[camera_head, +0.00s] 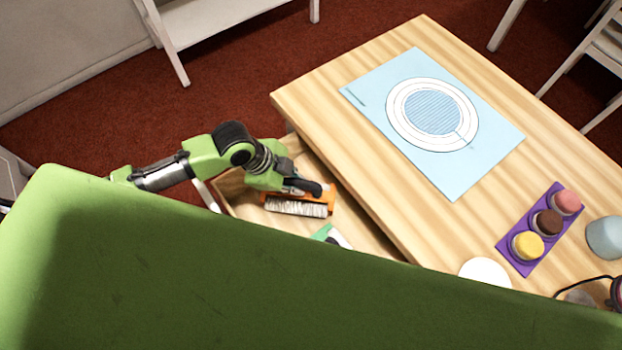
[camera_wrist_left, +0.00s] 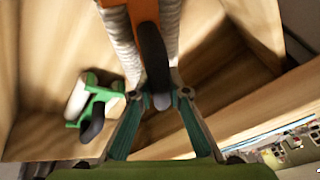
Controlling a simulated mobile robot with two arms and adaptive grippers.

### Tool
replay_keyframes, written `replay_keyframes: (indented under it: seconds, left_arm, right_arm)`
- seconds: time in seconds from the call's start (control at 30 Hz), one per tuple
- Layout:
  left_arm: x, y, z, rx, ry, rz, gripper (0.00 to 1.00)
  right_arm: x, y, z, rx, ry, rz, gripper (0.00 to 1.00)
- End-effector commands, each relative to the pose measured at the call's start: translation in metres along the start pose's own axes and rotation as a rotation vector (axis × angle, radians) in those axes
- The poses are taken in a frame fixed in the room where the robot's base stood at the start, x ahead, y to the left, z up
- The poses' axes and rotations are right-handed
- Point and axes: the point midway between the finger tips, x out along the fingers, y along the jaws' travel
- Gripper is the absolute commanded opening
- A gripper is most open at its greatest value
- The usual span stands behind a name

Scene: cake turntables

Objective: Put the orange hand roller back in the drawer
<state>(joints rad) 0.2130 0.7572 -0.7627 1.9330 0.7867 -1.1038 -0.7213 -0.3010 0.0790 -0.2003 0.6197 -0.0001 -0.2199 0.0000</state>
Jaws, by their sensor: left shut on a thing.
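My left gripper (camera_head: 297,187) is shut on the dark handle of the orange hand roller (camera_head: 328,201), which has a pale, ridged roller. In the left wrist view the black handle of the orange hand roller (camera_wrist_left: 153,62) lies between the fingertips of my left gripper (camera_wrist_left: 159,98). The roller is over the open wooden drawer (camera_head: 362,224); I cannot tell whether it touches the drawer floor. The drawer's interior (camera_wrist_left: 45,35) fills much of the left wrist view. My right gripper is not in view.
A green hand roller (camera_wrist_left: 92,102) lies in the drawer, partly visible in the head view (camera_head: 326,234). The wooden table (camera_head: 335,130) carries a blue mat (camera_head: 382,80) and a purple tray (camera_head: 512,248) with small coloured pots. A green surface hides the head view's lower part.

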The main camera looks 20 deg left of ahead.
Motion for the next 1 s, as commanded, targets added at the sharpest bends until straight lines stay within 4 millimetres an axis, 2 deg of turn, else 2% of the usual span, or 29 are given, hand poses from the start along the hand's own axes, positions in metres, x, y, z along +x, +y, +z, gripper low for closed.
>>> replay_keyframes:
  seconds: [0.3,0.4,1.0]
  left_arm:
    - [0.015,-0.019,-0.036,0.0,0.005,-0.002,0.0]
    - [0.024,-0.015,-0.027,-0.001,-0.002,0.0,0.0]
    - [0.036,-0.011,-0.022,0.0,-0.003,0.003,0.0]
  right_arm:
    - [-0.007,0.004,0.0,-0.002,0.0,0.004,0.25]
    - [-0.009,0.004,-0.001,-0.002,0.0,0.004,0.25]
    - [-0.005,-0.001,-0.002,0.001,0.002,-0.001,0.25]
